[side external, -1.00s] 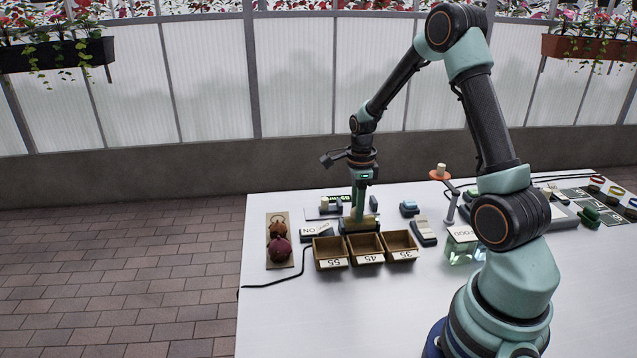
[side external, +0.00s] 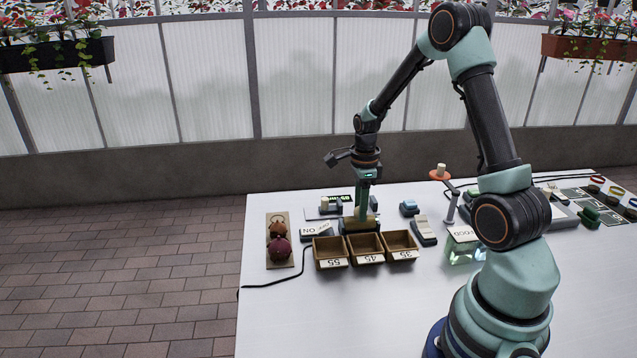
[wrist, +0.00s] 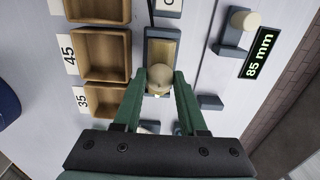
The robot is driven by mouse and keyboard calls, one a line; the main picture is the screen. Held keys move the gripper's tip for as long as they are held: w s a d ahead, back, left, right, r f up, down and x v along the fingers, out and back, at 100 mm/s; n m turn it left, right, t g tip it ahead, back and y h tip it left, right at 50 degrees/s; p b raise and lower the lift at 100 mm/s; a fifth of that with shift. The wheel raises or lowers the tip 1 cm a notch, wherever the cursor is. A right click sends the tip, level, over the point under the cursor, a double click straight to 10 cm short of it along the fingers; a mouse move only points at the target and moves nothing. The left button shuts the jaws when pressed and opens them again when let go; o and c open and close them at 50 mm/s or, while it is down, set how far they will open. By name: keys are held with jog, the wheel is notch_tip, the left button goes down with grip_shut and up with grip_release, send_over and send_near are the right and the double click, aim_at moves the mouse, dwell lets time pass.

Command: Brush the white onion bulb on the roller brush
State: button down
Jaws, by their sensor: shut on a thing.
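The pale white onion bulb (wrist: 159,78) sits between the green fingers of my gripper (wrist: 161,84) in the wrist view, and the gripper is shut on it. The roller brush (wrist: 161,51), a tan roller in a dark grey frame, lies right under and beyond the bulb. I cannot tell if the bulb touches the roller. In the side external view my gripper (side external: 363,216) points straight down at the roller brush (side external: 349,224). The bulb cannot be made out clearly there.
Wooden bins marked 55 (side external: 330,253), 45 (side external: 367,248) and 35 (side external: 401,245) stand in front of the brush. An ON box (side external: 315,232) is to its left. A board (side external: 284,264) holds a purple and a brown bulb. An 85 mm display (wrist: 260,54) stands behind.

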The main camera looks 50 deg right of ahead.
jog(key=shift+r, duration=3.05)
